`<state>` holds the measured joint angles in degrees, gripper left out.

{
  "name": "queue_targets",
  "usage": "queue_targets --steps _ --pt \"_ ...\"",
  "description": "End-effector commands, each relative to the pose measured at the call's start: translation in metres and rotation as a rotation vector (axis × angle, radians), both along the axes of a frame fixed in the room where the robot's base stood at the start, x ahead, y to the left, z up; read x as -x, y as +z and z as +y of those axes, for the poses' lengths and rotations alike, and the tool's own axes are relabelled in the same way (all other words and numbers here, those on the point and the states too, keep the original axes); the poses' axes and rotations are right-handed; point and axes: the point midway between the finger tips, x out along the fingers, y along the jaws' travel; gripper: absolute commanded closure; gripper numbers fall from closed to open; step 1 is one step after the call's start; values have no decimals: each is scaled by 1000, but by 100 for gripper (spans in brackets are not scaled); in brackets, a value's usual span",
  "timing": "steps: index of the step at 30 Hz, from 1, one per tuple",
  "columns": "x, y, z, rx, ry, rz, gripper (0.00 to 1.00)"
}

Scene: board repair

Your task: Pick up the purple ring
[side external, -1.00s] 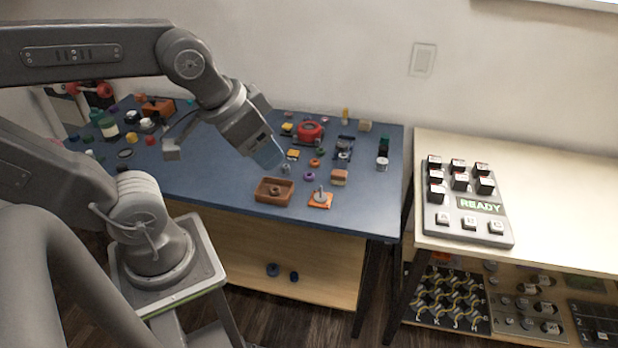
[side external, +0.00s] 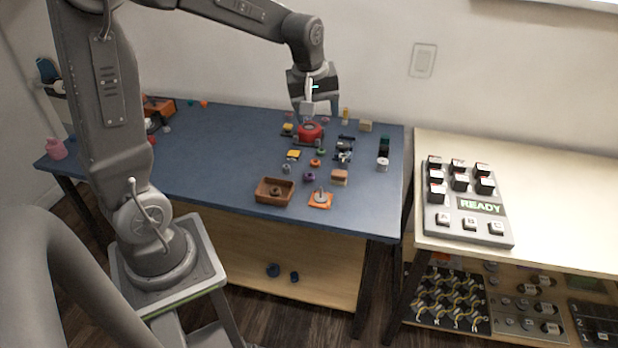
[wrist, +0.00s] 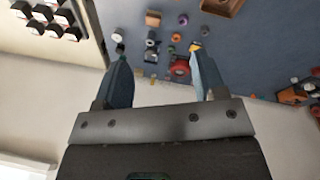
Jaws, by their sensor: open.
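The purple ring (side external: 309,177) lies on the blue table, behind the brown tray and the orange plate with a peg. In the wrist view a small purple thing (wrist: 176,37), apparently this ring, shows beyond the fingertips. My gripper (side external: 315,112) is open above the back of the table, near the red round part and well behind the ring. In the wrist view my gripper (wrist: 158,54) has its two fingers wide apart with nothing held between them.
A brown tray (side external: 262,197), an orange plate with a peg (side external: 327,203), a brown block (side external: 339,181) and an orange ring (side external: 315,163) are close to the purple ring. The red round part (side external: 311,130) is farther back. A keypad (side external: 440,222) stands on the right table.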

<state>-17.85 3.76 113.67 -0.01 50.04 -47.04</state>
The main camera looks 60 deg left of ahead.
Motion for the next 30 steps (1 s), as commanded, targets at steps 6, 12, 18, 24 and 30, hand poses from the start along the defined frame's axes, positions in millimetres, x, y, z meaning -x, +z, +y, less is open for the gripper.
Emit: queue_targets --steps 6,12,18,24,30 --pt "-46 -74 76 91 448 91 36" --pt "-59 -137 126 140 759 145 36" --pt "-61 -164 144 155 883 164 36" --pt "-61 -195 144 156 889 170 36" --pt "-61 -232 144 155 887 167 36"
